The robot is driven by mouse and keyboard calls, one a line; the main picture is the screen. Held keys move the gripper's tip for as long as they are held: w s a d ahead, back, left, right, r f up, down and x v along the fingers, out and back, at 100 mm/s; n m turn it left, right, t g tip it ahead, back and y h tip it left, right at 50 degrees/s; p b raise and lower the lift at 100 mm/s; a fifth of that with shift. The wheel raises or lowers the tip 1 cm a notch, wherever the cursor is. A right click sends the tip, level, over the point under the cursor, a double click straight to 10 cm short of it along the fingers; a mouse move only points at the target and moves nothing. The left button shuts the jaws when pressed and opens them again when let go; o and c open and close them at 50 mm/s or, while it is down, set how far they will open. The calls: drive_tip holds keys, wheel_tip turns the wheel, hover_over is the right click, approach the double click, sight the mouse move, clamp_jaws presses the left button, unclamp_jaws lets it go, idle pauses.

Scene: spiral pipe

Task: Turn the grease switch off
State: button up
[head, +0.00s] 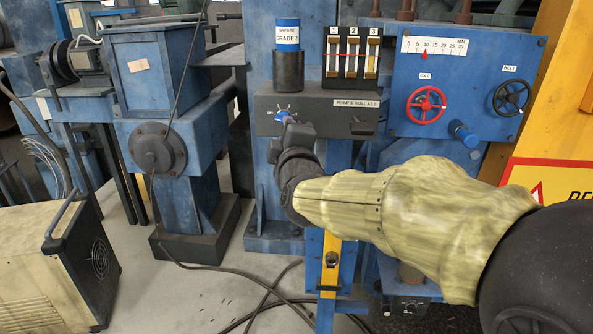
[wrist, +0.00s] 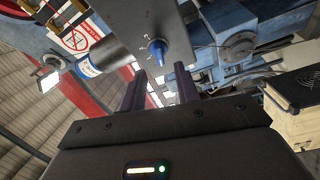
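The grease switch is a small blue knob (head: 281,115) with marks around it, on the left part of a dark grey panel (head: 318,103). In the wrist view the blue knob (wrist: 157,50) points down towards my gripper and sits just beyond the fingertips. My gripper (wrist: 160,80) is open, with two dark fingers apart and nothing between them. In the head view my gripper (head: 290,126) is close in front of the panel, just below the knob, and partly covers it. Contact with the knob cannot be made out.
A grease cylinder (head: 287,36) and a three-gauge block (head: 351,54) stand above the panel. A red handwheel (head: 426,105) and a black handwheel (head: 511,98) are on the blue panel at right. A cart-like box (head: 58,260) stands at lower left. Cables (head: 245,275) lie on the floor.

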drive_tip(key=s+d+b, duration=0.2)
drive_tip(key=s, duration=0.9)
drive_tip(key=shift+s+f, duration=0.25)
drive_tip(key=shift+f, duration=0.2)
drive_tip(key=shift+f, duration=0.1)
drive_tip(key=w+d+f+m+g+h, duration=0.1)
drive_tip(key=d+f+m+g, duration=0.25)
drive_tip(key=f, duration=0.55)
drive_tip(key=d+f+m+g, duration=0.2)
drive_tip(key=f+m+g, duration=0.2)
drive_tip(key=f, duration=0.6)
drive_tip(key=s+d+f+m+g+h, duration=0.1)
drive_tip(key=s+d+f+m+g, duration=0.3)
drive_tip(key=f, duration=0.3)
drive_tip(key=s+d+f+m+g+h, duration=0.1)
drive_tip(key=s+d+f+m+g, duration=0.3)
drive_tip(key=s+f, duration=0.3)
drive_tip(key=shift+s+d+f+m, duration=0.15)
drive_tip(key=shift+d+f+m, duration=0.35)
drive_tip(key=shift+f+m, duration=0.3)
drive_tip(key=shift+w+g, duration=0.2)
drive_tip(key=shift+g, duration=0.05)
